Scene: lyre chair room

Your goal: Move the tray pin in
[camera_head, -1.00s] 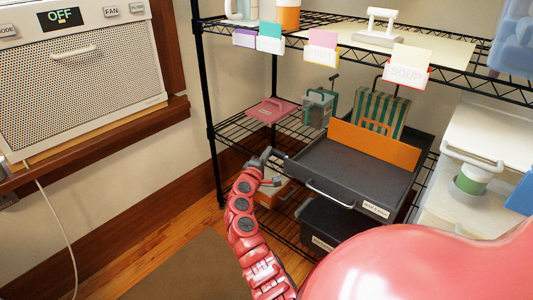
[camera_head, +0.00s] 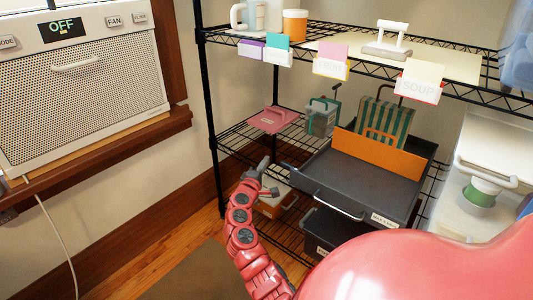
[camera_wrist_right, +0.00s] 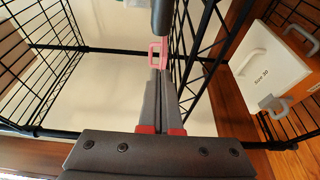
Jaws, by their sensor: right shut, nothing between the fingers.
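The dark grey tray (camera_head: 350,182) sits on the middle level of the wire shelf, with a bar handle (camera_head: 337,207) and a white label on its front. The pin is not clear in the head view. My left gripper is not in view.
An orange panel (camera_head: 375,153) and a striped file (camera_head: 382,124) stand at the tray's back. A pink clipboard-like item (camera_head: 272,119) lies on the shelf behind my gripper. A white and orange box (camera_wrist_right: 268,70) is low beside it. A black shelf post (camera_head: 213,130) stands at left.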

